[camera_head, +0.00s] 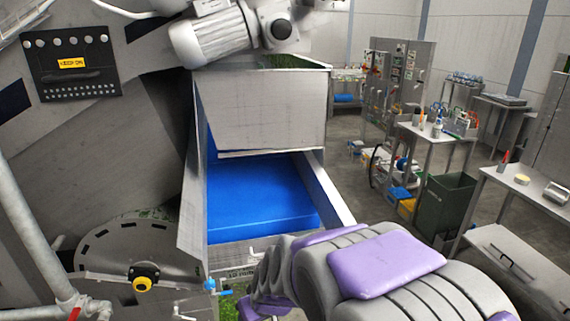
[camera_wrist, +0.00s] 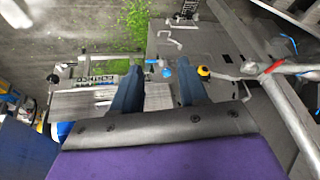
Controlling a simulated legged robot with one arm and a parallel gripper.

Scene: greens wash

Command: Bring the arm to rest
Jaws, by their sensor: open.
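My arm (camera_head: 390,275), grey with purple pads, reaches across the lower middle of the head view in front of the wash machine. My gripper (camera_wrist: 160,75) shows in the wrist view, with its two dark blue fingers apart and nothing between them. Beyond the fingers are a metal machine panel with a small blue valve and a yellow-and-black knob (camera_wrist: 204,71). The same knob shows in the head view (camera_head: 143,284). The gripper's fingers cannot be made out in the head view, where the arm hides them.
A machine with a blue belt (camera_head: 258,195) in a metal chute stands close ahead. A pipe frame (camera_head: 35,225) is at the left. Green scraps (camera_wrist: 120,32) lie on the floor. At the right are a green bin (camera_head: 446,202) and metal tables (camera_head: 530,188), with open floor between.

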